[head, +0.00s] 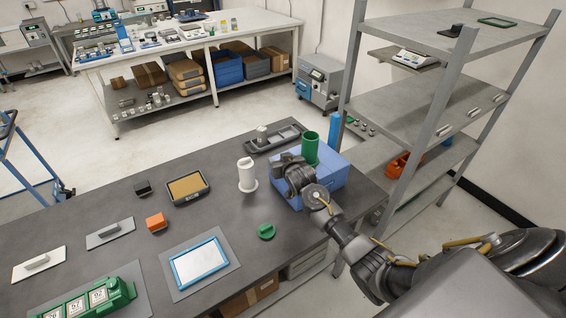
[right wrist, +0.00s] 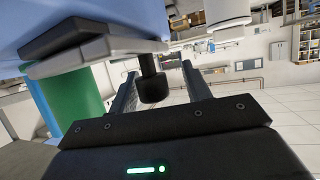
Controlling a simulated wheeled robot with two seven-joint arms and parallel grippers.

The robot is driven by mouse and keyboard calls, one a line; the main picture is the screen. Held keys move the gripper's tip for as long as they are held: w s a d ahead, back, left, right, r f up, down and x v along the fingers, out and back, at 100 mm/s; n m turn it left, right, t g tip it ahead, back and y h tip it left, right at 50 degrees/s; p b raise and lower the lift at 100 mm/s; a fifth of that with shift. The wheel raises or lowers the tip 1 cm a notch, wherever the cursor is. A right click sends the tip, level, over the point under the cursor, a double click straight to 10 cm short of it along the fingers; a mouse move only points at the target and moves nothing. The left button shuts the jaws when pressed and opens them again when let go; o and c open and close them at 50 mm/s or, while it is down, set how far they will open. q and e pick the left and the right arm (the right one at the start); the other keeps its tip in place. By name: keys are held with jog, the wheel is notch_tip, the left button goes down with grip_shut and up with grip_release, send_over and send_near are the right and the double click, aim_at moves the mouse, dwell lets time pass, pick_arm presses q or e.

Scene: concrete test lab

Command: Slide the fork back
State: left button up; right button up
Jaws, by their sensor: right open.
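A blue box (head: 333,166) stands at the table's right end, with a green cylinder (head: 309,147) at its back. In the right wrist view, a flat grey-and-black plate (right wrist: 95,50) lies against the blue box (right wrist: 165,15) and carries a black knob (right wrist: 152,82). This plate seems to be the fork; its prongs cannot be made out. My right gripper (head: 283,166) is at the box's left side and hides the plate in the head view. In the right wrist view, its open jaws (right wrist: 158,88) stand on either side of the knob, with gaps showing. My left gripper is out of view.
A white flanged cylinder (head: 246,176) stands just left of my gripper. A grey shelf rack (head: 430,105) rises close to the right. The table between is partly clear.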

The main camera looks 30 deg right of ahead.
jog(key=b+v, duration=0.2)
jog(key=v, duration=0.9)
jog(key=shift+f, duration=0.15)
